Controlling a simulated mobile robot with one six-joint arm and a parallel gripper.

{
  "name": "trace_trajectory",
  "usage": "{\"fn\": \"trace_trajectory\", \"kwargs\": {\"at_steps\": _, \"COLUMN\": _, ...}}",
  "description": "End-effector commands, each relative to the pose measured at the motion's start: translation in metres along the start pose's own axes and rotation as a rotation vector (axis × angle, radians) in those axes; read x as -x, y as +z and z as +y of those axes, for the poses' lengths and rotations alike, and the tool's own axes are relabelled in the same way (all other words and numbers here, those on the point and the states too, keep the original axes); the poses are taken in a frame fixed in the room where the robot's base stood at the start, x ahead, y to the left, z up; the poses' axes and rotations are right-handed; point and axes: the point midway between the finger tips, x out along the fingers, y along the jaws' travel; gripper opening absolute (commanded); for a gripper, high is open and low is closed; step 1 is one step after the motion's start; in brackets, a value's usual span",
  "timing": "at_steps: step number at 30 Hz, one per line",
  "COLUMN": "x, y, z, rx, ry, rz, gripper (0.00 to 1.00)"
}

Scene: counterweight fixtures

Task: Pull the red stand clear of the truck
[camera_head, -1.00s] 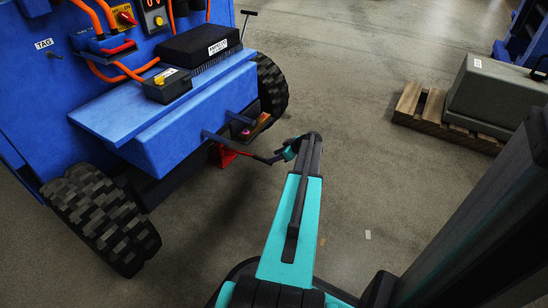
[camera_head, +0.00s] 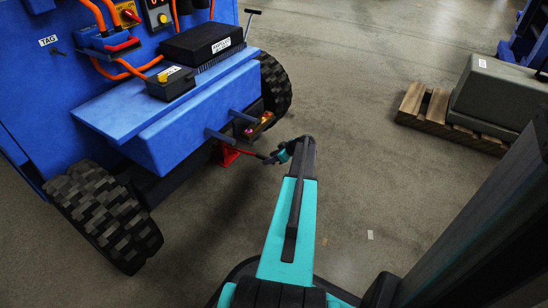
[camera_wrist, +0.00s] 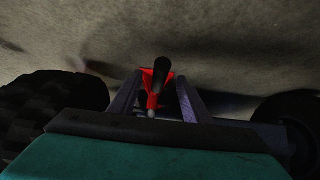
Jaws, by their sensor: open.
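The red stand (camera_head: 229,155) is on the floor at the edge of the blue truck (camera_head: 190,120), partly under its front step. A bar with a dark end sticks out from it towards my gripper (camera_head: 272,157). In the wrist view the red stand (camera_wrist: 155,84) shows between the two grey fingers of my gripper (camera_wrist: 158,88), with a black cylindrical part pointing towards the camera. My gripper is open, its fingers apart on either side. Whether a finger touches the bar cannot be told. The stand's base is mostly hidden by the truck.
The truck's tyres (camera_head: 101,217) and (camera_head: 275,85) flank the stand. Two short blue-grey bars (camera_head: 222,136) jut from the step just above it. A wooden pallet (camera_head: 428,105) with a grey case stands at the right. The floor between is clear.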

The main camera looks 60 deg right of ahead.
Motion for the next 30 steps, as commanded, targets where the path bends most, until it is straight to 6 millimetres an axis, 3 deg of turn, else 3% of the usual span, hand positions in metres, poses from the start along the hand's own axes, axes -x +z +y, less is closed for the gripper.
{"fn": "trace_trajectory", "kwargs": {"at_steps": 12, "x": -0.033, "y": 0.0, "z": 0.0, "rx": 0.001, "ry": -0.001, "rz": 0.0, "gripper": 0.44}}
{"fn": "trace_trajectory", "kwargs": {"at_steps": 28, "x": -0.039, "y": -0.001, "z": -0.001, "rx": 0.002, "ry": -0.001, "rz": 0.0, "gripper": 0.44}}
{"fn": "trace_trajectory", "kwargs": {"at_steps": 30, "x": -0.039, "y": -0.001, "z": -0.001, "rx": 0.002, "ry": -0.002, "rz": 0.0, "gripper": 0.32}}
